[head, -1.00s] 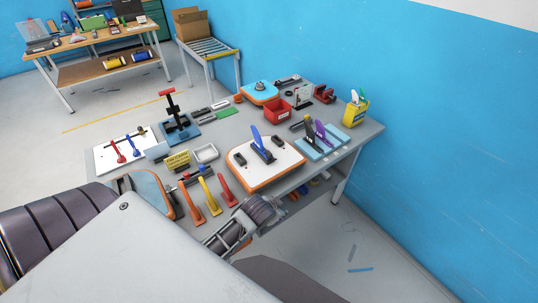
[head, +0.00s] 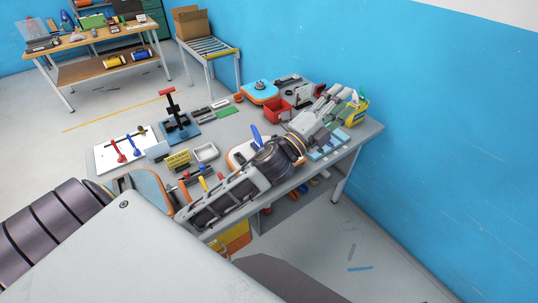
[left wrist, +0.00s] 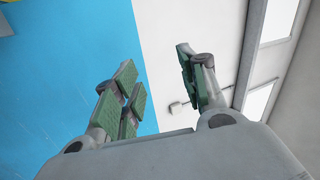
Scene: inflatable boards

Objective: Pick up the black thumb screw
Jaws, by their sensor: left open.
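I cannot pick out the black thumb screw for certain; the small dark parts on the workbench (head: 228,131) are too small to tell apart, and my arm covers some of them. My left gripper (head: 332,104) is open and empty above the right back part of the bench, near the yellow container. In the left wrist view its spread fingers with green pads (left wrist: 160,78) have only blue and white wall and a window behind them. My right gripper is not in view.
A red bin (head: 277,108) and a blue-orange board (head: 258,91) are behind my left arm. A yellow container (head: 356,112) stands at the right edge. A black press with a red handle (head: 172,112) and a white board (head: 116,150) stand at left.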

